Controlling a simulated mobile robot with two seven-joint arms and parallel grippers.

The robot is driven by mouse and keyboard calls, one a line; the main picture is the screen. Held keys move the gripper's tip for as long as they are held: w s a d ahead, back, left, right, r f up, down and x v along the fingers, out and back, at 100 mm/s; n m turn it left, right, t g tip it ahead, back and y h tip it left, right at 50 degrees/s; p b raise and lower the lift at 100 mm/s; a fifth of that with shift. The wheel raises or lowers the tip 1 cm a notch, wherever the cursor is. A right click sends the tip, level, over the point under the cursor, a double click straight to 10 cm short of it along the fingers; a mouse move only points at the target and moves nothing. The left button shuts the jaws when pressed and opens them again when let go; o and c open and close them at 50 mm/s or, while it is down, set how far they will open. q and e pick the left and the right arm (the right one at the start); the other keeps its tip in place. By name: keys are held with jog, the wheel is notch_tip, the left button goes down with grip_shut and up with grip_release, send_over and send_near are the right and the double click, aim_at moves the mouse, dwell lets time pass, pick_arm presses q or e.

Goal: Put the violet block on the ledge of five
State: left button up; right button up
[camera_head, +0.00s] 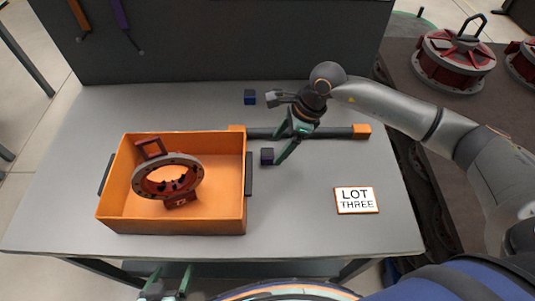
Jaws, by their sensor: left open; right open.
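A small dark block with a violet tint (267,156) lies on the grey table, just right of the orange bin. Another small block, dark on top and blue in front (249,97), lies farther back. Which one is the violet block is hard to tell from their colours. My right gripper (279,147) is open and empty, its green fingertips close beside the nearer block. My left gripper (168,281) is open at the bottom edge, in front of the table, partly cut off. I cannot make out a ledge marked five.
The orange bin (220,222) holds a red and grey ring-shaped part (167,178). A dark bar with orange ends (340,132) lies across the table behind the nearer block, under my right gripper. A sign (357,200) reads LOT THREE. Red round hook units (452,62) stand at right.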

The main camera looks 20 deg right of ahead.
aim_at(267, 157)
jog(key=x, duration=0.3)
jog(key=shift+f, duration=0.25)
grip_shut()
dwell(0.5)
